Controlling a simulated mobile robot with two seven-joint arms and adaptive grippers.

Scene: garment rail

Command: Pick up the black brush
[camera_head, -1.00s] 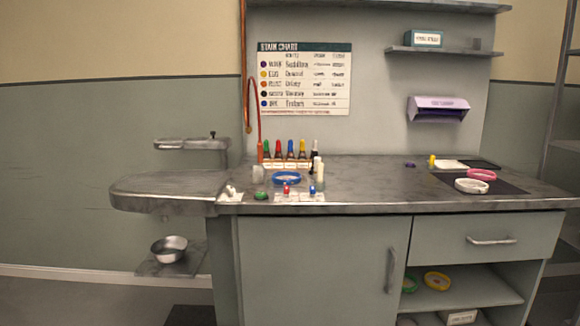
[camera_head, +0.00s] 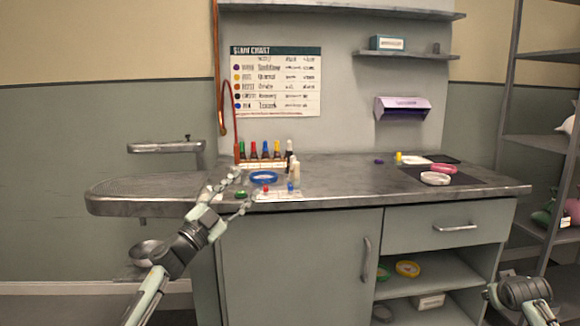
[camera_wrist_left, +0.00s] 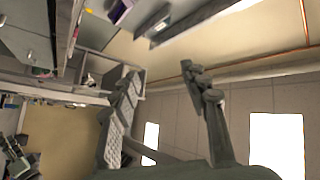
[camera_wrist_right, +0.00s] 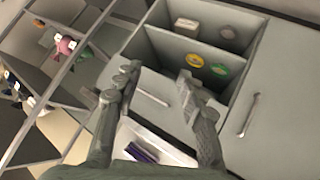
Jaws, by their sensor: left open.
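I cannot make out a black brush in any view. My left gripper (camera_head: 240,191) is open and empty in the head view, in front of the counter's left part near the small bottles and the blue ring. Its two spread fingers also show in the left wrist view (camera_wrist_left: 160,82), with nothing between them. My right arm shows at the lower right of the head view, its fingers not clear there. In the right wrist view my right gripper (camera_wrist_right: 158,80) has its fingers apart and empty, with the cabinet beyond.
The counter (camera_head: 345,180) carries a blue ring (camera_head: 263,177), several dropper bottles in a rack (camera_head: 262,166), and pink (camera_head: 444,169) and white (camera_head: 435,179) rings at right. A shelf rack (camera_head: 545,145) stands at right. The counter's middle is largely clear.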

